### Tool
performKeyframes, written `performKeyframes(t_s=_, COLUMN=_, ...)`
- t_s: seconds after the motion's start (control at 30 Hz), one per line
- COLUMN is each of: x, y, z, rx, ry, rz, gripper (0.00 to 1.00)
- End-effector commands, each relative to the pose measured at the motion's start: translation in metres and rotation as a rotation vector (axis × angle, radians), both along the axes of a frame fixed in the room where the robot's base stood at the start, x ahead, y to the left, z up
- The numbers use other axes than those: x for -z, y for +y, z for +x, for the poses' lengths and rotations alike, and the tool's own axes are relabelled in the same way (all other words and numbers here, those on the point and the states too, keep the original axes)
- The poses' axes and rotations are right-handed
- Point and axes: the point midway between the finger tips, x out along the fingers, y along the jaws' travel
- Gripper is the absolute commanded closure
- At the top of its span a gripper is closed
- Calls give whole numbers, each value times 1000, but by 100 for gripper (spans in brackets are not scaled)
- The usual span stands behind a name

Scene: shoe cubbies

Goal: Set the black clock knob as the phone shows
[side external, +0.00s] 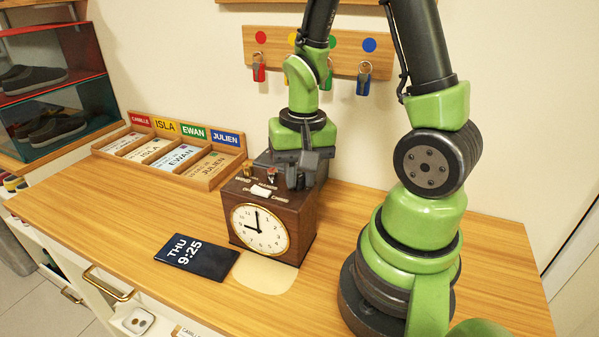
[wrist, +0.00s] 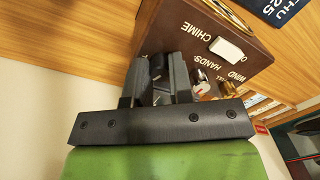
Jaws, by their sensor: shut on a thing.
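The wooden clock (side external: 305,222) stands on the counter, and its round dial (side external: 259,231) shows hands near nine o'clock. The phone (side external: 196,257) lies flat left of the clock and reads THU 9:25. My gripper (side external: 296,176) is over the clock's top. In the wrist view my gripper's fingers (wrist: 160,68) are shut on the black knob (wrist: 157,66), a dark piece mostly hidden between them. The clock's top (wrist: 205,25) bears the words CHIME, HANDS and WIND, with a white switch (wrist: 227,49) beside them.
A wooden name tray (side external: 214,178) stands behind left. Key tags hang from a wall rack (side external: 345,70). The counter (side external: 120,213) left of the phone is clear.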

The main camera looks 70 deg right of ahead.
Motion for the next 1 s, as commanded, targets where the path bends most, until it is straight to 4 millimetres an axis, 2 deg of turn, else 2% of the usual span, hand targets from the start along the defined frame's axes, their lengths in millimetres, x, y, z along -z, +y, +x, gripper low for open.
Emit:
performKeyframes(t_s=0.43, x=0, y=0, z=0, rx=224, ry=-2, rz=-1, gripper=100)
performKeyframes(t_s=1.0, x=0, y=0, z=0, rx=257, ry=-2, rz=-1, gripper=100)
